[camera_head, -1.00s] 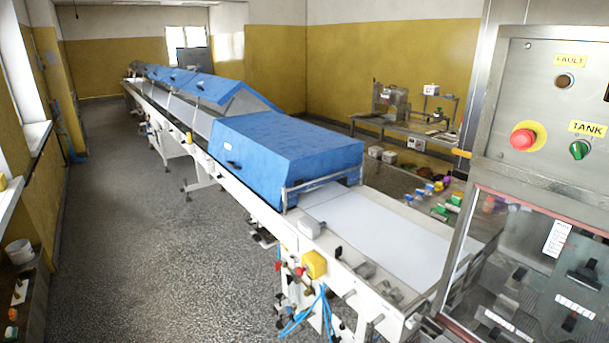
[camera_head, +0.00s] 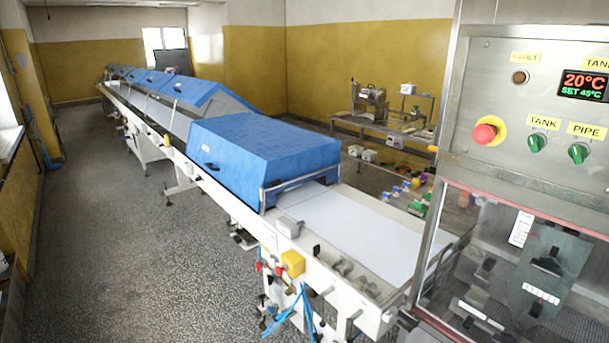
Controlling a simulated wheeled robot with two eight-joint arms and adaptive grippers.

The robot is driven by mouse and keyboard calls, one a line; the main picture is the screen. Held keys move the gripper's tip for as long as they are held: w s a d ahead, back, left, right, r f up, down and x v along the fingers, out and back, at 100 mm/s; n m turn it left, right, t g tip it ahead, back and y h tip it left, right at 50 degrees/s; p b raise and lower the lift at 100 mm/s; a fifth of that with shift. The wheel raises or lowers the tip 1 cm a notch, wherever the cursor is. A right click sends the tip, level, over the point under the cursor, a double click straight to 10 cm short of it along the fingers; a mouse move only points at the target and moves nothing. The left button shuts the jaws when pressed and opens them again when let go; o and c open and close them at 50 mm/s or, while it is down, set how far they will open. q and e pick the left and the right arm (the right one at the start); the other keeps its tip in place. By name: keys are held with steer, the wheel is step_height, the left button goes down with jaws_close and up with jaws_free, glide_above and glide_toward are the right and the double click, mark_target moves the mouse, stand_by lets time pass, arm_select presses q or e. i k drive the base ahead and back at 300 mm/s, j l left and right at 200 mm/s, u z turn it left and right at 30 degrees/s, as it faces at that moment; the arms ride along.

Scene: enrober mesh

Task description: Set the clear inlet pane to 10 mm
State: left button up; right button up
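A blue tunnel hood (camera_head: 255,150) stands over the conveyor. At its near end a thin metal frame (camera_head: 298,184) spans the white belt (camera_head: 355,228). A clear pane in this frame is too faint to make out, and its gap above the belt cannot be read. Neither of my grippers is in view.
At right stands a steel cabinet with a red stop button (camera_head: 486,131), a temperature display (camera_head: 583,85) and a clear-fronted compartment (camera_head: 530,260). A yellow box (camera_head: 292,263) sits on the conveyor's side. A workbench (camera_head: 385,127) stands behind. The floor (camera_head: 120,240) at left is clear.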

mark_target(277, 184)
steer(key=i+j, duration=0.2)
steer(key=i, duration=0.2)
steer(key=i+j, duration=0.45)
steer(key=i, duration=0.3)
